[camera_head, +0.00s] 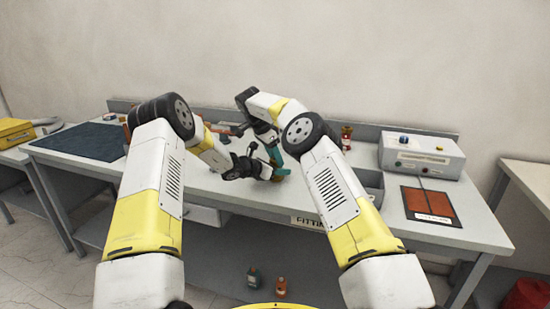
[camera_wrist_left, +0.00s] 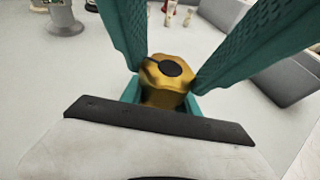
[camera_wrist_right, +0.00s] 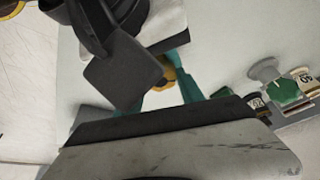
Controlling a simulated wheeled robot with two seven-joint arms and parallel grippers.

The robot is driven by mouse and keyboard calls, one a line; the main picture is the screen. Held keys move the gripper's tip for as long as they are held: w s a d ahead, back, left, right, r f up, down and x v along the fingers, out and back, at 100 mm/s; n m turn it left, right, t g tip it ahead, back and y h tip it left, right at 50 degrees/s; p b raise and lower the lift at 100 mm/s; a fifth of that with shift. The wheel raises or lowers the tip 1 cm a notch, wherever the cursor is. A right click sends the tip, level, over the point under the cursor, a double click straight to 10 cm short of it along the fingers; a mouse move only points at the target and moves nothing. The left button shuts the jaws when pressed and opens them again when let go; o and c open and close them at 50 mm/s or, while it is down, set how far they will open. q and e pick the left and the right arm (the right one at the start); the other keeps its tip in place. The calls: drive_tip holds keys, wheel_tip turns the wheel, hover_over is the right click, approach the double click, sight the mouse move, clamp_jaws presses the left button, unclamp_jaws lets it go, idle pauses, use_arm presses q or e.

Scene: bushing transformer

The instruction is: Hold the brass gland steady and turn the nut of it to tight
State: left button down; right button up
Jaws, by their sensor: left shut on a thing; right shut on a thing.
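The brass gland (camera_wrist_left: 165,92) shows as a gold, faceted body with a dark round opening in the left wrist view. Teal fingers stand on both sides of it. A small part of it also shows in the right wrist view (camera_wrist_right: 168,75), between teal fingers. My left gripper (camera_head: 268,173) is shut on the gland. My right gripper (camera_head: 274,155) comes down over the same spot and is shut on the gland's nut. The two grippers are close together and hide most of the part in the head view. I cannot tell the nut apart from the body or see its seating.
The grey workbench (camera_head: 240,195) carries a dark blue mat (camera_head: 90,141) at left. A white box with knobs (camera_head: 422,157) and a red-brown panel (camera_head: 427,202) are at right. A grey bin (camera_head: 369,183) stands beside my right arm.

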idle(0.3)
drive_tip(key=o, duration=1.4)
drive_tip(key=shift+v, duration=3.75)
drive_tip(key=shift+a, duration=0.1)
